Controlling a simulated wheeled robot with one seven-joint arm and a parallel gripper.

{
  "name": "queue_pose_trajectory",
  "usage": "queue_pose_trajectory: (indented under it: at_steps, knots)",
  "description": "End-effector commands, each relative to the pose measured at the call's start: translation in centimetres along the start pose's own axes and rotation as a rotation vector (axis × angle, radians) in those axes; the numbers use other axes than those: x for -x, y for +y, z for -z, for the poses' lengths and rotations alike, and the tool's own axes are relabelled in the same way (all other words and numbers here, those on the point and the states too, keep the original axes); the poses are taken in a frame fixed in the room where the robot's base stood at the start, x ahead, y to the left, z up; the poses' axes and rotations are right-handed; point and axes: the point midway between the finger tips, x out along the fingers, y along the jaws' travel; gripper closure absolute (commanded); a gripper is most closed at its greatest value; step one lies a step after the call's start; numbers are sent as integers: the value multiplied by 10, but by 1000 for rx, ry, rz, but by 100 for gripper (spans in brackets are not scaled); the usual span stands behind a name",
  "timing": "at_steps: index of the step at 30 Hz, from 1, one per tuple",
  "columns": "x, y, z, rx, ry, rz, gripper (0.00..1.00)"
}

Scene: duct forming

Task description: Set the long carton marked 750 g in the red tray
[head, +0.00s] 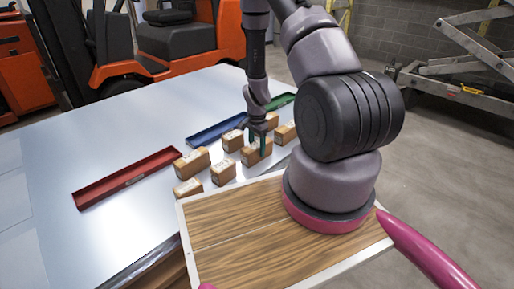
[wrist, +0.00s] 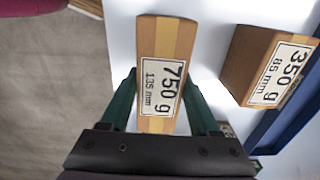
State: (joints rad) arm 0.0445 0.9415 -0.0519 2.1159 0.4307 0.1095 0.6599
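The long carton marked 750 g (wrist: 160,50), also labelled 135 mm, is tan with a lighter tape band. In the head view this carton (head: 256,157) is among the other cartons on the table, partly covered by my gripper (head: 258,143). In the wrist view my gripper (wrist: 160,85) has one green finger on each side of the carton, its tips close to the edges. Whether the fingers press on it cannot be told. The red tray (head: 127,178) lies at the left of the table in the head view and looks empty.
Several other cartons stand close around, one marked 350 g (wrist: 262,60) beside the long one. A blue tray (head: 214,131) and a green tray (head: 283,101) lie behind. The grey table (head: 100,140) is bare around the red tray.

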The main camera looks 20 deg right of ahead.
Motion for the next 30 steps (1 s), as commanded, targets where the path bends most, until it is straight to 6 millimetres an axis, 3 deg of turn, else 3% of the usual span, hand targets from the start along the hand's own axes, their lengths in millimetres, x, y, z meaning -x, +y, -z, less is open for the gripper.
queue_pose_trajectory:
  at_steps: [11, 30]
  knots:
    - [4, -1, 0, 1, 1, 3, 100]
    - [72, -2, 0, 1, 2, 4, 100]
